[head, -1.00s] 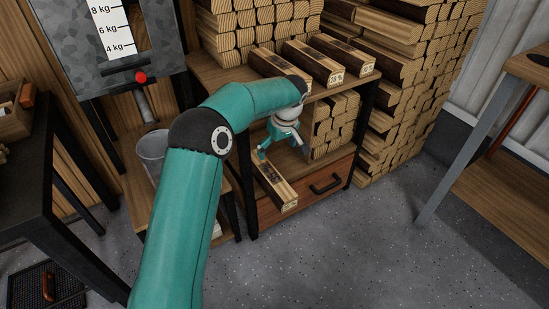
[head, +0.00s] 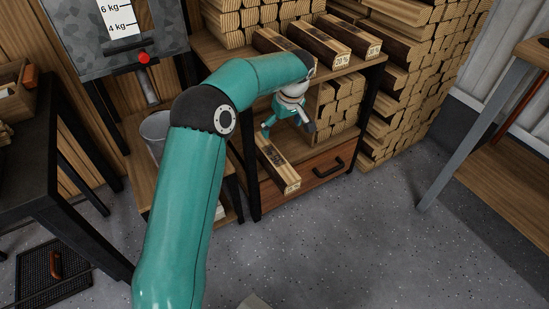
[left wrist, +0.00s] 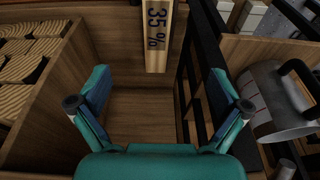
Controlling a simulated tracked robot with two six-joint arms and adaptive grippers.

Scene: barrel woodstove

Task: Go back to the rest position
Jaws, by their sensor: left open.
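My left gripper (head: 288,127) is open and empty, in front of the lower shelf compartment of the wooden rack. Its two teal fingers stand wide apart in the left wrist view (left wrist: 159,105), with nothing between them. A split log (head: 281,168) lies on the lower shelf, below and apart from the gripper, its end facing out. The left wrist view shows a log marked 35 % (left wrist: 157,35) beyond the fingers. My right gripper is in neither view.
The rack's top shelf (head: 225,50) holds several labelled logs, and stacked firewood (head: 400,120) stands to its right. A metal bucket (head: 155,130) is left of the rack, near a dark table (head: 40,170). The grey floor (head: 350,250) in front is clear.

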